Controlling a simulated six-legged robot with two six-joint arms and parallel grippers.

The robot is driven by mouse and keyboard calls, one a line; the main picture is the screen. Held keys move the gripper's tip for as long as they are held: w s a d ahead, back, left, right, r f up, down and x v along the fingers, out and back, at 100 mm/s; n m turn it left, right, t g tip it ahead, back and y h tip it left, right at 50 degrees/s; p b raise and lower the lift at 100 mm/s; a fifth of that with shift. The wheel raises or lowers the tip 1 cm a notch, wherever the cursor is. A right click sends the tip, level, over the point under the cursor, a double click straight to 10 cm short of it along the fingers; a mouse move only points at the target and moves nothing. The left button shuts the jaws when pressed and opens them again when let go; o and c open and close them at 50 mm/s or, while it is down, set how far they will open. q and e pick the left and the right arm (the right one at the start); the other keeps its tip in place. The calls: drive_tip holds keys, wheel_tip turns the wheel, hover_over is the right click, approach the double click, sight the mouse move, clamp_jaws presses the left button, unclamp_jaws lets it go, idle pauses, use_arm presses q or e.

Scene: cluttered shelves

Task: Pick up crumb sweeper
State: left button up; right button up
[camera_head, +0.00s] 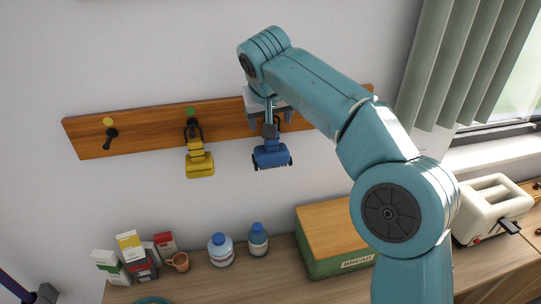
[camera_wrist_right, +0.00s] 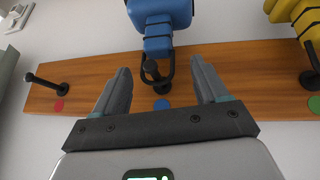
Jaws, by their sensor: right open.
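A blue tool (camera_head: 271,155) with a dark toothed lower edge hangs by a black loop from a wall board. It also shows in the right wrist view (camera_wrist_right: 161,20). A yellow tool (camera_head: 200,163) of similar form hangs to its left; I cannot tell by name which one is the crumb sweeper. My right gripper (camera_head: 269,118) is at the blue tool's upper end. In the right wrist view its open fingers (camera_wrist_right: 160,72) stand on either side of the blue tool's loop and peg, with gaps on both sides. My left gripper is not in view.
The wooden board (camera_head: 155,134) has an empty black peg (camera_head: 111,138) at left. Below, the counter holds small cartons (camera_head: 130,247), a brown mug (camera_head: 179,262), two bottles (camera_head: 221,250), a green bread box (camera_head: 340,262) and a toaster (camera_head: 490,210). The wall below the tools is clear.

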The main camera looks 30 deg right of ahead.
drive_tip(key=shift+w+d+f, duration=0.35)
drive_tip(key=shift+d+f, duration=0.05)
drive_tip(key=shift+f, duration=0.15)
drive_tip(key=shift+w+d+f, duration=0.35)
drive_tip(key=shift+f, duration=0.2)
drive_tip(key=shift+s+a+r, duration=0.15)
drive_tip(key=shift+a, duration=0.2)
drive_tip(key=c, duration=0.6)
drive_tip(key=shift+d, duration=0.25)
clamp_jaws()
drive_tip(key=shift+a, duration=0.1)
